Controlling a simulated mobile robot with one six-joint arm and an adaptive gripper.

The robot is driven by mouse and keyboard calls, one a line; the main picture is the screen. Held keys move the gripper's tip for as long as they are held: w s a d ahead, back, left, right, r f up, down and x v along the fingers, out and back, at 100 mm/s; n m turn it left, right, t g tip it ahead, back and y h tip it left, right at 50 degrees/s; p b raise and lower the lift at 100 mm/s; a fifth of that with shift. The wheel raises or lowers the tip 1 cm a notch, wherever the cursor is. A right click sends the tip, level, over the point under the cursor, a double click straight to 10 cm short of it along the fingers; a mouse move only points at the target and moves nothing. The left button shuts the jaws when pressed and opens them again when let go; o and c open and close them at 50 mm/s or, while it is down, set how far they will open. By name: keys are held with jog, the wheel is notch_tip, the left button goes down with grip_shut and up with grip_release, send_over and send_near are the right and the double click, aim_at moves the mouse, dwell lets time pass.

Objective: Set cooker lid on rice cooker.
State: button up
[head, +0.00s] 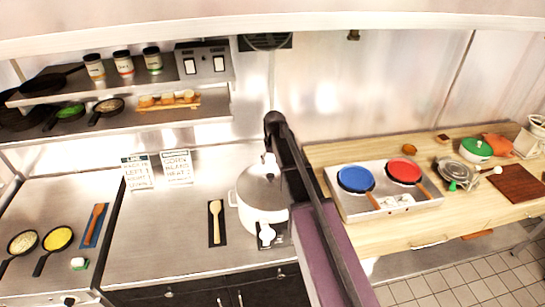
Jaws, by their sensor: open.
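The white rice cooker (262,218) stands on the steel counter in the middle of the head view, with a small handle on its left side. The grey domed cooker lid (258,184), with a pale knob on top, is over its opening and looks roughly level. I cannot tell whether the rim is fully seated. My dark gripper (273,124) is up behind and beside the knob, seemingly apart from it. Its fingers are small and hard to make out, and it holds nothing that I can see. My arm hides the cooker's right side.
A wooden spoon on a dark mat (217,236) lies left of the cooker. A shelf (200,114) runs above. At right, a wooden counter (385,236) bears a tray (345,209) with blue and red pans, and a green-lidded pot (477,149). The counter left of the spoon is clear.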

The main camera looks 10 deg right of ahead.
jog(key=s+d+m+g, duration=0.1)
jog(key=s, duration=2.4)
jog(key=shift+s, duration=0.3)
jog(key=shift+f, duration=0.15)
notch_tip(320, 180, down, 24)
jog(key=b, duration=2.4)
jog(key=shift+f+b, duration=0.2)
jog(key=shift+b, duration=0.15)
jog(key=c, duration=0.4)
